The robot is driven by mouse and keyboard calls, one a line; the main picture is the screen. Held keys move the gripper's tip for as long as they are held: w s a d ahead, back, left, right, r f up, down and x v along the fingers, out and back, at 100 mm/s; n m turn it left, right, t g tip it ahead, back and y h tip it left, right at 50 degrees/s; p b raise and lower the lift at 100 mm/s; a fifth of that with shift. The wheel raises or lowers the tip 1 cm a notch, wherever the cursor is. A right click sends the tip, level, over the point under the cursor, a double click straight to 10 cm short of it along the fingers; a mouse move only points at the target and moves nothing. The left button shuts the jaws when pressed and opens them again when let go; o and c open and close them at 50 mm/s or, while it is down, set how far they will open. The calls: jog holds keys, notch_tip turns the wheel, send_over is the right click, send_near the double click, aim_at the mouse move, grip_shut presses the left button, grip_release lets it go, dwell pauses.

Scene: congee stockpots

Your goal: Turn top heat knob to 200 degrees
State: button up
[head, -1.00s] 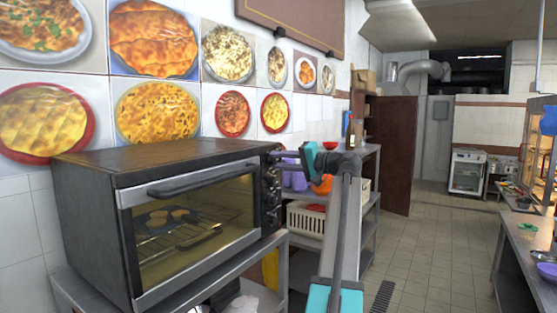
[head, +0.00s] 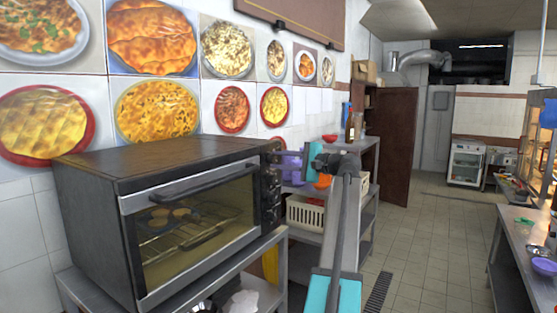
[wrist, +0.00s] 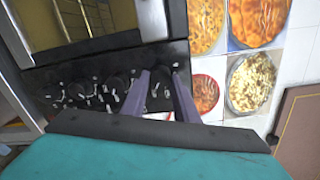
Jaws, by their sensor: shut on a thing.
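The black toaster oven (head: 190,215) stands at the left in the head view, its glass door shut, with a column of dark knobs on its right-hand panel. My gripper (head: 286,156) is at the upper part of that panel, partly lost against the purple things behind it. In the wrist view my gripper's two purple-grey fingers (wrist: 161,76) stand on either side of the top heat knob (wrist: 160,90), the end one in the row, and are shut on it. More dark knobs with white marks run along the panel. The degree marks are too small to read, so the knob's setting cannot be told.
The oven rests on a metal table (head: 240,262). Behind my arm, a shelf holds a white basket (head: 304,213) and orange and purple things. Tiled floor (head: 430,235) is open to the right, up to a metal counter (head: 515,240).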

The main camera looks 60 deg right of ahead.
dwell(0.4)
jog(key=o, duration=1.1)
jog(key=shift+c, duration=0.2)
jog(key=s+b, duration=0.4)
jog(key=s, duration=0.9)
jog(key=shift+s+d+r, duration=0.15)
jog(key=shift+s+r, duration=0.2)
jog(key=shift+s, duration=0.05)
jog(key=shift+f, duration=0.1)
